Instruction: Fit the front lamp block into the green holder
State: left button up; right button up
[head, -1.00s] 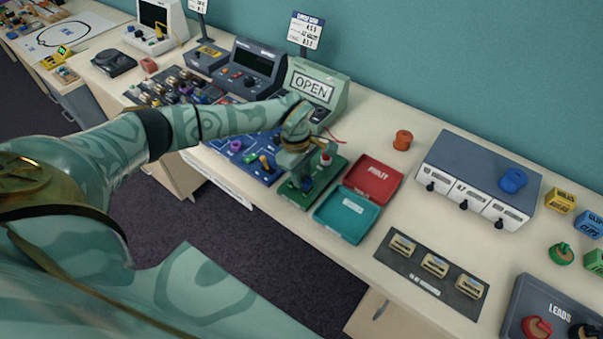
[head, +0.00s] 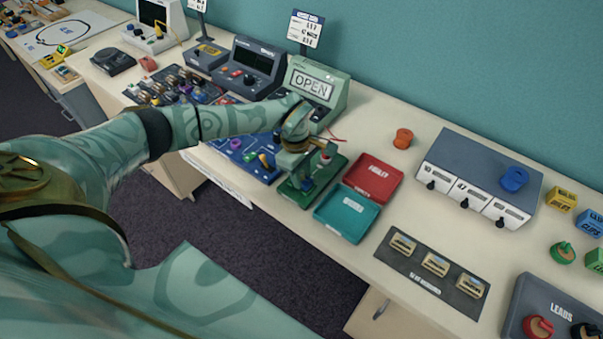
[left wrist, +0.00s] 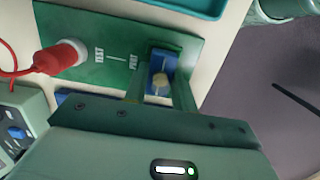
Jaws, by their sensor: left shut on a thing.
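My left gripper (left wrist: 161,92) is shut on a blue lamp block (left wrist: 158,66) with a pale round knob on its face. The block is at the green holder (left wrist: 172,44), whose dark green walls show beside and beyond it in the left wrist view. I cannot tell how deep the block sits. In the head view my left gripper (head: 298,165) points down over the green board (head: 322,182), and the hand partly hides the block and holder. My right gripper is not in view.
A red plug (left wrist: 58,57) with a cable stands in a white socket on the green board. A teal tray (head: 347,214) and a red tray (head: 372,179) lie to the right. A blue board (head: 243,152) with small parts lies left, and the OPEN sign box (head: 318,86) stands behind.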

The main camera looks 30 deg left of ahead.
pick_arm(q)
jog(key=shift+f, duration=0.4)
jog(key=o, duration=1.5)
jog(key=shift+o, duration=0.2)
jog(key=shift+r, duration=0.2)
jog(key=shift+r+p, duration=3.05)
jog(key=shift+r, duration=0.85)
